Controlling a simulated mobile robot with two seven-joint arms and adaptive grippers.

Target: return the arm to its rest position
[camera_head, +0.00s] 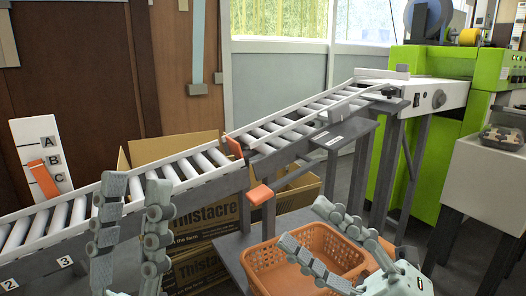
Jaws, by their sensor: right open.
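My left gripper (136,186) is at the lower left, its two jointed grey fingers pointing up and set apart. Nothing shows between them. It appears in front of the roller conveyor (70,209). My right gripper (304,222) is at the lower middle right, its fingers spread and pointing up and left. It is open and empty. It appears over the orange basket (262,268), hiding part of it. I cannot tell whether it touches the basket. The visible inside of the basket looks empty.
The conveyor slopes up to a green machine (437,68). Cardboard boxes (205,258) stand behind and below the conveyor. A lettered board (28,133) with an orange lever (43,165) is at left. A small dark tray (502,138) sits on a pale stand (484,178) at right.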

